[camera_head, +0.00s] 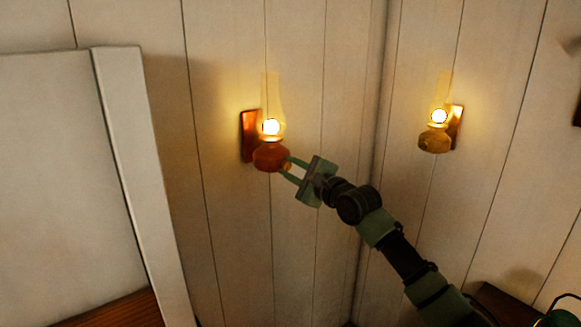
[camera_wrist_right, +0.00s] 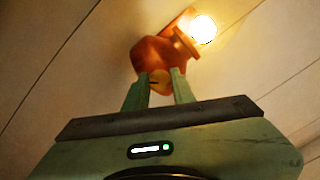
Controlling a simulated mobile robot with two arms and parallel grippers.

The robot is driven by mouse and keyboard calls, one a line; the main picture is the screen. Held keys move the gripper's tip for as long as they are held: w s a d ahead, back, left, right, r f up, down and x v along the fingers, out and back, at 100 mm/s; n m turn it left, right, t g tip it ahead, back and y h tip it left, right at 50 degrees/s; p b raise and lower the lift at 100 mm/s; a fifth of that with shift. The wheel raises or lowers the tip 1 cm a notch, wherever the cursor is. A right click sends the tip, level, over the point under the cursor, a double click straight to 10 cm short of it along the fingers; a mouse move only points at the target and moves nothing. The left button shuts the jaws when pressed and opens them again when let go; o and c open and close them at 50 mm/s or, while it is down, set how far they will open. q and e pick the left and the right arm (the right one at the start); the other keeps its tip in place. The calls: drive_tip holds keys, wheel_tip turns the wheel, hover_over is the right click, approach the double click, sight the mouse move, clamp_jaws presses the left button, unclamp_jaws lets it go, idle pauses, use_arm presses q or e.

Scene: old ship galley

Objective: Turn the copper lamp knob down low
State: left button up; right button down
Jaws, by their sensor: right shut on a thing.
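The copper lamp (camera_head: 268,156) hangs on the plank wall in the head view, on a reddish back plate, with a clear glass chimney and a bright glowing flame. It also shows in the right wrist view (camera_wrist_right: 150,56), its bulb lit at the upper right. The small brass knob (camera_wrist_right: 160,80) sits between the fingertips of my right gripper (camera_wrist_right: 160,84). In the head view, my right gripper (camera_head: 287,167) reaches the lamp's lower right side and is shut on the knob. My left gripper is not in view.
A second, brass-coloured lamp (camera_head: 434,139) is lit on the adjoining wall to the right, beyond the room corner. A pale panel (camera_head: 70,170) stands at the left with a wooden surface (camera_head: 115,311) low beside it. The wall around the copper lamp is clear.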

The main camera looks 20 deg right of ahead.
drive_tip(key=n, duration=0.5)
drive_tip(key=shift+f+n, duration=0.1)
drive_tip(key=shift+n, duration=0.2)
drive_tip(key=n, duration=0.3)
drive_tip(key=shift+n+b, duration=0.3)
drive_tip(key=shift+b, duration=0.1)
drive_tip(key=n, duration=0.3)
drive_tip(key=shift+n+b, duration=0.3)
drive_tip(key=shift+b, duration=0.05)
drive_tip(key=n, duration=0.5)
drive_tip(key=shift+b, duration=0.35)
drive_tip(key=n, duration=0.6)
drive_tip(key=shift+n, duration=0.3)
drive_tip(key=c, duration=1.2)
unclamp_jaws()
drive_tip(key=shift+o, duration=0.2)
